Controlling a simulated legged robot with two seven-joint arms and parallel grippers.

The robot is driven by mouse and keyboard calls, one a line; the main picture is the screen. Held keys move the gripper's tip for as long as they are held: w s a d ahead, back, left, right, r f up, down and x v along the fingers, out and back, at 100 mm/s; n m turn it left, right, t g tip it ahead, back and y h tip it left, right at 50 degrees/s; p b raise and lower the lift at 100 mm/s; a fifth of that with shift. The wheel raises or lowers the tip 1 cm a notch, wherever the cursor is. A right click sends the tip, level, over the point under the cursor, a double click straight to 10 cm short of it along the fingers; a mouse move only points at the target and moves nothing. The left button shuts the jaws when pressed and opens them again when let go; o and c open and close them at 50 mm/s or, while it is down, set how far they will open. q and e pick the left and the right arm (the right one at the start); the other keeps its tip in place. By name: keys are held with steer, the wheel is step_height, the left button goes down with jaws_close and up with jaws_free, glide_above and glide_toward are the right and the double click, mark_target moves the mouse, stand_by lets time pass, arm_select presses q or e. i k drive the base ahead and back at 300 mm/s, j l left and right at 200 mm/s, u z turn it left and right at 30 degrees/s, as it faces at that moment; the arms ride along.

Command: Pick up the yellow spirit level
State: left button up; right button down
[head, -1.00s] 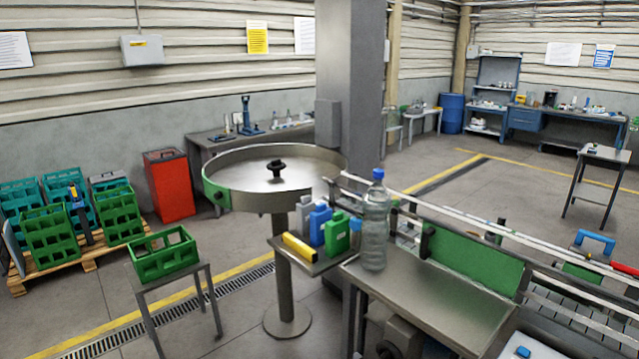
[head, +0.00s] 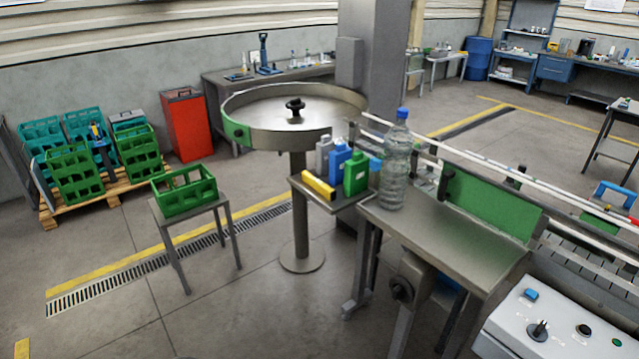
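The yellow spirit level (head: 318,186) is a short yellow bar. It lies at the front left edge of a small metal shelf (head: 343,203) beside the round steel turntable. Just behind it on the shelf stand a green bottle (head: 356,174), a blue bottle (head: 339,163) and a grey bottle (head: 323,152). Neither of my grippers shows in the head view.
A clear water bottle with a blue cap (head: 396,165) stands on the metal bench (head: 440,240) right of the shelf. The turntable (head: 260,137) is behind the shelf. A stool with a green crate (head: 184,192) stands to the left. The floor in front is clear.

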mark_target(329, 193)
steer(key=i+j+z, duration=0.15)
steer(key=i+j, duration=0.45)
steer(key=i+j+z, duration=0.15)
steer(key=i+j, duration=0.5)
steer(key=j, duration=0.1)
